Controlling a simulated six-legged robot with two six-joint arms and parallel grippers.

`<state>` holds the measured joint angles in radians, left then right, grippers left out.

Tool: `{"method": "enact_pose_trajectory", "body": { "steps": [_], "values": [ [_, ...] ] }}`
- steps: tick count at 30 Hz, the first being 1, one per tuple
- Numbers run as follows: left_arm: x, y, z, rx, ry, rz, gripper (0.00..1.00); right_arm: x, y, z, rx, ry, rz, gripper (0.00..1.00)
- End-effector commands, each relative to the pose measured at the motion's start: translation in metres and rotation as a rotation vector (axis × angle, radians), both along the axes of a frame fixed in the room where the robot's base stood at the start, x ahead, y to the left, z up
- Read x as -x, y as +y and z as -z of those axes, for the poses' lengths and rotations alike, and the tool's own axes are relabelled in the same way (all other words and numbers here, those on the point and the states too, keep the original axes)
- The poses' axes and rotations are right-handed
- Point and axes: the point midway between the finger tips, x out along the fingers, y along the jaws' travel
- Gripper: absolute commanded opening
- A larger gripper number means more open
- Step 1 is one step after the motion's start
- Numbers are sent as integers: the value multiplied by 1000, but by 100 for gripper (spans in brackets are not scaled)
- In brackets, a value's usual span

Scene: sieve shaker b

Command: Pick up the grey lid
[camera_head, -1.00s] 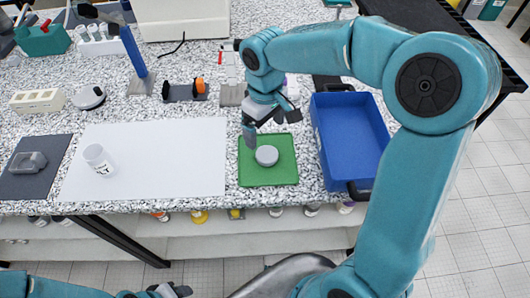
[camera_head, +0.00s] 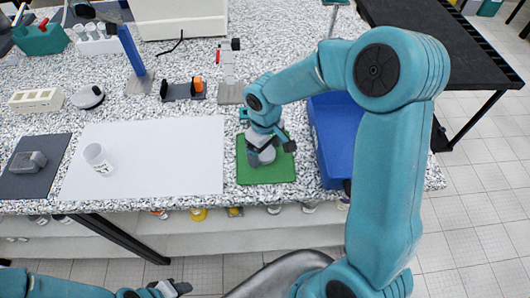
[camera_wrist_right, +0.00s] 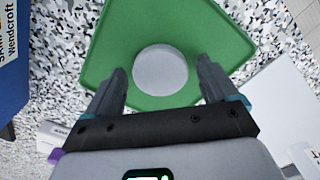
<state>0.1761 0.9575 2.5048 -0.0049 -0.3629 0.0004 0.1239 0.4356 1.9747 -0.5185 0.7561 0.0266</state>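The grey lid (camera_wrist_right: 160,70) is a round, flat-topped disc on the green mat (camera_wrist_right: 115,42). In the head view the lid (camera_head: 266,155) is partly hidden by my right gripper (camera_head: 268,148), which is over the green mat (camera_head: 268,175). In the right wrist view my right gripper (camera_wrist_right: 162,82) is open. Its two fingers reach to either side of the lid's near edge, with gaps between fingers and lid. My left gripper (camera_head: 172,288) is at the bottom edge of the head view, away from the table; its finger opening is unclear.
A blue bin (camera_head: 335,125) stands just right of the green mat, close to my right arm. A white sheet (camera_head: 150,170) with a white-capped jar (camera_head: 98,157) lies to the left. A grey stand (camera_head: 230,92) is behind the mat.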

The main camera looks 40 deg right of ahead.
Motion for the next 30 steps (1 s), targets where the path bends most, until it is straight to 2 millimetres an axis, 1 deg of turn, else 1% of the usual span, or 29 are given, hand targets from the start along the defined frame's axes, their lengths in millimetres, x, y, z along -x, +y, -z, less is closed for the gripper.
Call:
{"method": "enact_pose_trajectory", "body": {
  "steps": [1,2,3,4,14,17,19,23,26,30],
  "values": [
    [0,0,0,0,0,0,46,0,0,0,0,0,0,69],
    [0,0,0,0,0,0,46,0,0,0,0,0,0,59],
    [0,0,0,0,0,0,46,0,0,0,0,0,0,46],
    [0,0,0,0,0,0,46,0,0,0,0,0,0,36],
    [0,0,0,0,0,0,46,0,0,-2,1,-1,0,36],
    [0,0,1,0,0,0,46,-1,0,-8,1,-3,0,36],
    [0,0,1,0,0,0,46,-1,0,-16,2,-4,0,36],
    [0,0,2,0,0,0,46,-1,0,-42,1,-8,0,36],
    [0,0,4,0,0,0,46,-2,0,-71,1,-9,0,36],
    [0,0,5,0,0,0,46,-1,0,-116,0,-9,-1,36]
  ]
}}
